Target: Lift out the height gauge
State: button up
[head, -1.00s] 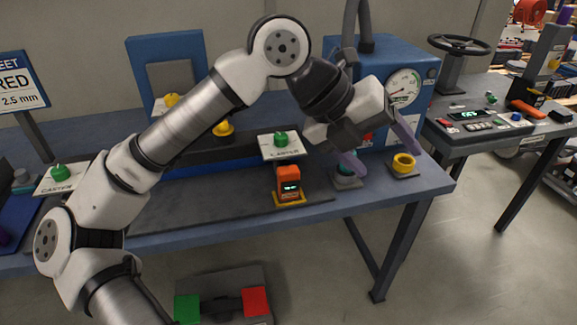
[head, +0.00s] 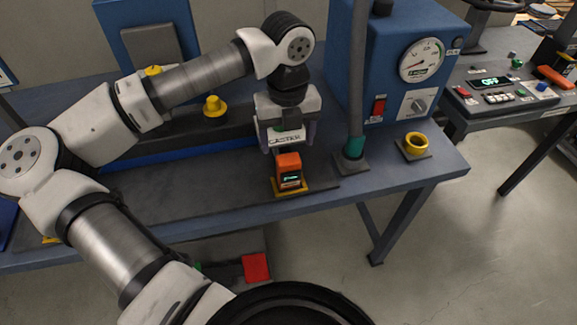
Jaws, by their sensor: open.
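The height gauge, which I take to be the small orange block (head: 289,165) with a lit green display, stands upright in a yellow base (head: 291,187) near the front edge of the workbench. My gripper (head: 289,147) points down just above and slightly behind it in the picture. Its two purple fingers are apart, to the left and right, with nothing held between them. A white CASTER card shows between the fingers, behind them. I cannot tell how much height separates the fingertips from the orange block.
A grey hose with a teal end (head: 354,148) stands right of the gripper. A yellow ring (head: 416,141) on a dark plate sits farther right. A blue gauge cabinet (head: 385,60) and a yellow knob (head: 214,106) stand behind. The bench front (head: 230,205) is bare.

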aim_at(289, 158)
jog(key=shift+w+d+f+p, duration=0.1)
jog(key=shift+f+p, duration=1.1)
jog(key=shift+f, duration=2.35)
jog(key=shift+c, duration=0.4)
jog(key=c, duration=1.2)
jog(key=shift+r, duration=0.15)
